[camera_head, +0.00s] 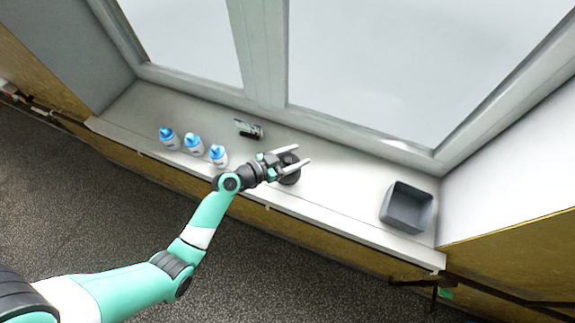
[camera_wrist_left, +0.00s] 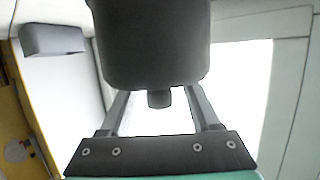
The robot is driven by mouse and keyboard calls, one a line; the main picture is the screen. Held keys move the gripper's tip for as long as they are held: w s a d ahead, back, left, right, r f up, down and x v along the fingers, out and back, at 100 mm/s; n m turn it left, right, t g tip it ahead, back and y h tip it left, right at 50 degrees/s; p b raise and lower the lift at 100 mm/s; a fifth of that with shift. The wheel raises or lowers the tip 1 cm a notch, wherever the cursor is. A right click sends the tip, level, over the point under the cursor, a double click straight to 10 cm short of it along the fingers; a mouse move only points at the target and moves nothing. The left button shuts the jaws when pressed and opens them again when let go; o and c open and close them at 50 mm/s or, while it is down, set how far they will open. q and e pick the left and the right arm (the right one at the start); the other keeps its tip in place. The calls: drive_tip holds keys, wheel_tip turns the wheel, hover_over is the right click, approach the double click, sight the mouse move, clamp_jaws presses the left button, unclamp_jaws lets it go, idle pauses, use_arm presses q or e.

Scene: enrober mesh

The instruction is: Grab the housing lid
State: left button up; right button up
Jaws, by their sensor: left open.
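A dark grey round piece, which looks like the housing lid (camera_head: 290,174), is on the white window sill. My left gripper (camera_head: 302,154) is over the sill at this piece, its two fingers apart. In the head view the fingers partly cover the dark piece. In the left wrist view a large dark rounded body (camera_wrist_left: 155,45) with a short knob fills the upper middle and overlaps both fingers, so the fingertips are hidden there. I cannot tell whether the fingers touch it. My right gripper is not in view.
Several white bottles with blue caps (camera_head: 193,144) stand left on the sill. A small dark device (camera_head: 248,129) lies near the window. A grey open bin (camera_head: 427,215) stands at the right end and shows in the wrist view (camera_wrist_left: 52,40). The sill (camera_head: 345,192) between is clear.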

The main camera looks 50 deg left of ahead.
sight(295, 161)
use_arm(q)
clamp_jaws()
drive_tip(key=shift+r, duration=0.1)
idle(0.3)
drive_tip(key=shift+r, duration=0.25)
drive_tip(key=r, duration=0.1)
drive_tip(key=r+p, duration=0.1)
drive_tip(key=r, duration=0.1)
drive_tip(key=shift+s+d+r+p, duration=0.15)
drive_tip(key=shift+s+r+p, duration=0.2)
drive_tip(key=shift+r+p, duration=0.05)
drive_tip(key=s+d+r+p, duration=0.3)
drive_tip(key=s+d+r, duration=0.3)
drive_tip(key=s, duration=0.6)
wheel_tip(295, 161, up, 3)
drive_tip(key=shift+f, duration=0.2)
